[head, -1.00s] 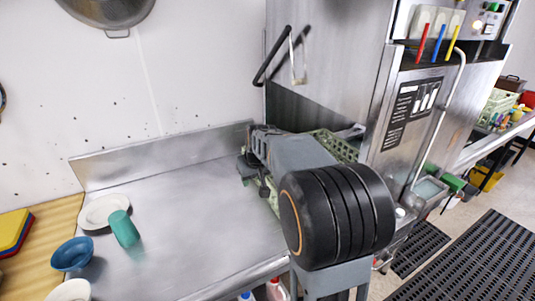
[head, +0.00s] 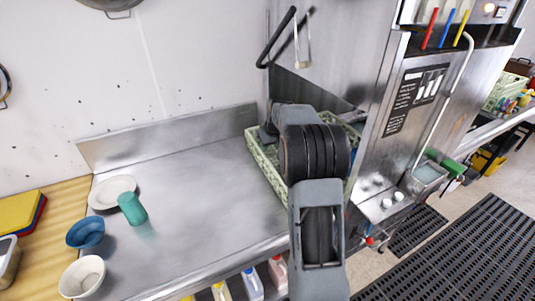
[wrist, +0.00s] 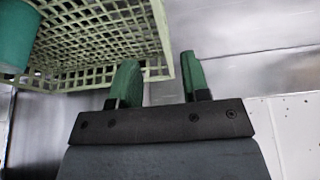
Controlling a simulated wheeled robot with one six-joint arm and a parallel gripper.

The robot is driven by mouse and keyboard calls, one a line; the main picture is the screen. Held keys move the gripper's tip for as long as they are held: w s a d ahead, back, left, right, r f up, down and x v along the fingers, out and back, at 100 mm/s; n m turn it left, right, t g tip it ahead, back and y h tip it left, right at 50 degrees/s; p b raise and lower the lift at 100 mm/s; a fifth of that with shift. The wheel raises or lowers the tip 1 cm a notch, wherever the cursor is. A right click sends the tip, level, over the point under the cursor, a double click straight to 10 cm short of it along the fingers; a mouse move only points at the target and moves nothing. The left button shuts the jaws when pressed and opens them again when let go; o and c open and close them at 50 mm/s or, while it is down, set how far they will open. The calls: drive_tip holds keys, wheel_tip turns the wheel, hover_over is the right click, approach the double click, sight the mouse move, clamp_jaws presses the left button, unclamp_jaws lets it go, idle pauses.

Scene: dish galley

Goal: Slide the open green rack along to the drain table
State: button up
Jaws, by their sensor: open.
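The open green rack (head: 263,168) is a pale lattice basket on the steel counter at the mouth of the dish machine. My arm hides much of it in the head view. In the wrist view the rack (wrist: 95,35) fills the upper left, with a teal cup (wrist: 14,38) in it. My gripper (wrist: 158,66) has green-tipped fingers spread apart. The rack's corner shows between and beside them; I cannot tell whether they touch it. A steel counter (head: 200,200) runs left of the rack, and another steel table (head: 485,130) stands right beyond the machine.
The steel dish machine (head: 400,140) stands behind and right of the rack. A plate (head: 108,187), a teal cup (head: 132,209), a blue bowl (head: 85,233) and a white bowl (head: 82,275) sit at the counter's left. Its middle is clear. Black mats (head: 460,255) cover floor at right.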

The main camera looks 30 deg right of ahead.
sight(266, 158)
drive_tip(key=p+x, duration=0.2)
drive_tip(key=x, duration=1.1)
drive_tip(key=shift+s, duration=0.1)
clamp_jaws()
idle(1.2)
